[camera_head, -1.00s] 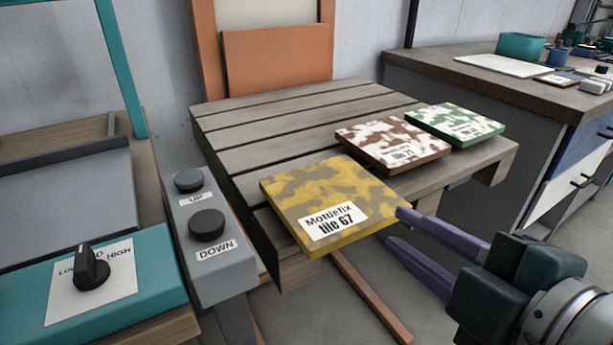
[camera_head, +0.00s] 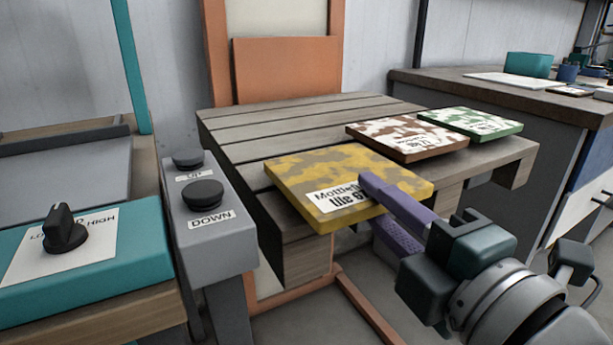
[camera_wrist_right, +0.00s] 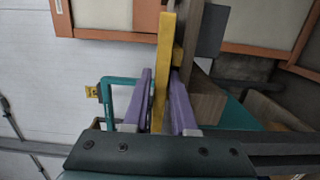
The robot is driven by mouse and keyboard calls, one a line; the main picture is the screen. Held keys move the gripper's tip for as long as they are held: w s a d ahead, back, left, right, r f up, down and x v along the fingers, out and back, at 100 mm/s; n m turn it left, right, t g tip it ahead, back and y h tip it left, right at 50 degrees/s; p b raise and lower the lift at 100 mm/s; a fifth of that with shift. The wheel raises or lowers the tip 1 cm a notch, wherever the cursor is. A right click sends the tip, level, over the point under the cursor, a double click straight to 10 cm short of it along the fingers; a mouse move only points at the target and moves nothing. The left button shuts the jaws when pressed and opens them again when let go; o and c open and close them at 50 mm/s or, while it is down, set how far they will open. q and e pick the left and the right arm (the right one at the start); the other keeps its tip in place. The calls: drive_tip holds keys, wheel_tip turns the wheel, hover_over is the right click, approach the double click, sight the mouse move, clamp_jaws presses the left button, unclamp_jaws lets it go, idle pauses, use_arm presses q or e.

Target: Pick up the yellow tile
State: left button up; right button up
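The yellow tile (camera_head: 330,172), mottled yellow and grey-brown with a white label reading "Mottlefix tile 67", lies flat at the near edge of the slatted table (camera_head: 255,132). Its front part juts past the edge. My right gripper (camera_head: 373,203) has one purple finger over the tile's front right part, covering some of the label, and the other below it. In the right wrist view the tile (camera_wrist_right: 163,75) shows edge-on between the two fingers, with a small gap to the left finger. The right gripper is open around the tile. The left gripper is not in view.
A brown-and-white tile (camera_head: 405,140) and a green-and-white tile (camera_head: 470,123) lie behind and right of the yellow one. A grey box with UP and DOWN buttons (camera_head: 210,225) stands at left, beside a teal panel with a knob (camera_head: 110,255). A workbench (camera_head: 450,88) stands at back right.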

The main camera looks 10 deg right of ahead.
sight(354, 184)
drive_tip(key=x, duration=0.4)
drive_tip(key=shift+s+a+b, duration=0.1)
drive_tip(key=shift+a+b, duration=0.05)
drive_tip(key=shift+b, duration=0.25)
clamp_jaws()
idle(0.9)
drive_tip(key=shift+r, duration=0.15)
